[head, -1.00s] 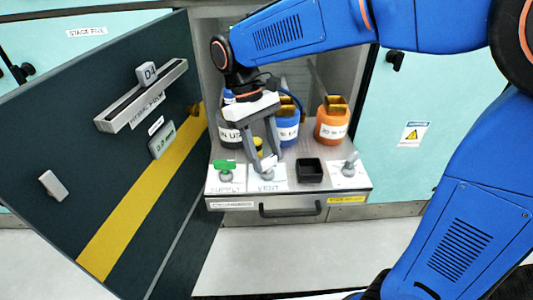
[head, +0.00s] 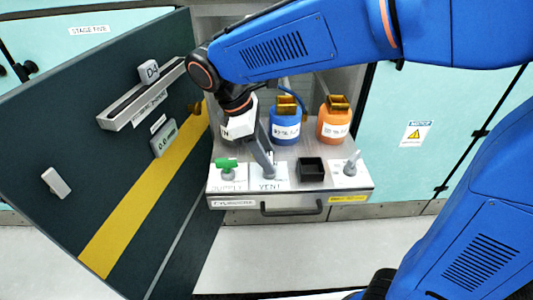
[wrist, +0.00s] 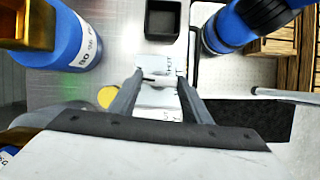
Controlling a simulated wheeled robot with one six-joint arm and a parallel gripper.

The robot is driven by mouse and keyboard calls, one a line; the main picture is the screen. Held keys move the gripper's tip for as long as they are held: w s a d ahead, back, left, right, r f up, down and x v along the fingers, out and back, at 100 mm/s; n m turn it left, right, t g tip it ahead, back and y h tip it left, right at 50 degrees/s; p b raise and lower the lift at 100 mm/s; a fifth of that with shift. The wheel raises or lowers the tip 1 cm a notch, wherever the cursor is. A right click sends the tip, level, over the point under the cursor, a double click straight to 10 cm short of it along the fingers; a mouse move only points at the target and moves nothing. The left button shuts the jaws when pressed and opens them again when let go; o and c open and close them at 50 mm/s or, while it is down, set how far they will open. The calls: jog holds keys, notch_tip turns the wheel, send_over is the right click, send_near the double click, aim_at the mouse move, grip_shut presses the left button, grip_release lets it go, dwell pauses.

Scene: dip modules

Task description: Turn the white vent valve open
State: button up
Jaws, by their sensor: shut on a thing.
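The white vent valve (head: 269,175) stands on its white VENT plate (head: 268,187) at the front of the tray, right of the green supply valve. My gripper (head: 267,172) reaches down to it, and its fingers hide most of the handle in the head view. In the wrist view, the pale handle (wrist: 158,78) lies between the two fingertips of my gripper (wrist: 159,80), which are closed on it. The handle's exact angle is hard to read.
The green supply valve (head: 227,168) is close on the left. A black open box (head: 310,170) and another pale valve (head: 351,166) stand right. Blue (head: 285,125) and orange (head: 334,120) bottles stand behind. The dark open door (head: 110,150) flanks the left side.

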jog(key=shift+n, duration=0.5)
jog(key=o, duration=1)
jog(key=shift+o, duration=0.2)
jog(key=v, duration=1.7)
jog(key=shift+s+r, duration=0.25)
